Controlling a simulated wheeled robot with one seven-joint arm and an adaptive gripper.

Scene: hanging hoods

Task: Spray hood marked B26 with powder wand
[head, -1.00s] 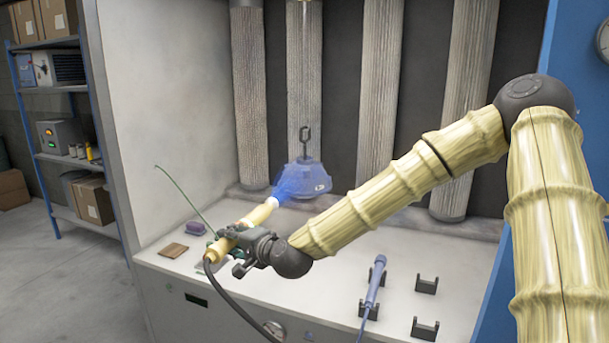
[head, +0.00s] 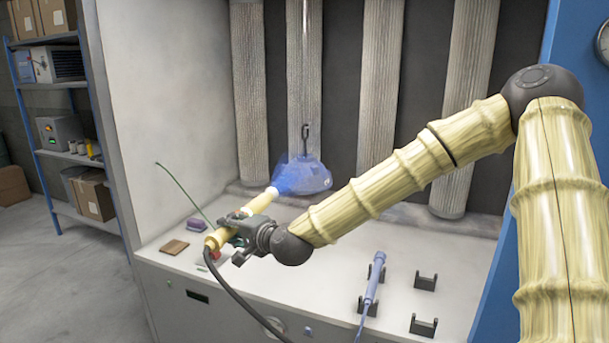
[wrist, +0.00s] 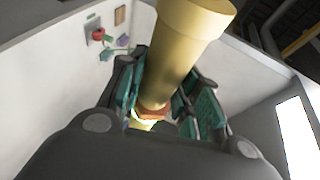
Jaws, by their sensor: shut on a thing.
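A dome-shaped blue-grey hood (head: 309,174) hangs from a dark hook in the middle of the booth. Its marking is too small to read. My gripper (head: 238,228) is shut on a pale yellow powder wand (head: 222,236), also in the wrist view (wrist: 188,52). The wand's tip (head: 268,193) points up and right at the hood, a short way off its lower left side. A blue glowing powder cloud (head: 290,172) spreads from the tip over the hood's left part. The far side of the hood is hidden.
A blue wand (head: 373,280) rests in dark holders on the bench (head: 330,248); other holders (head: 425,281) stand empty on the right. A brown pad (head: 174,247) and a purple block (head: 196,225) lie at left. Tall pleated filters (head: 380,80) line the back. A black hose (head: 240,300) trails from my wand.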

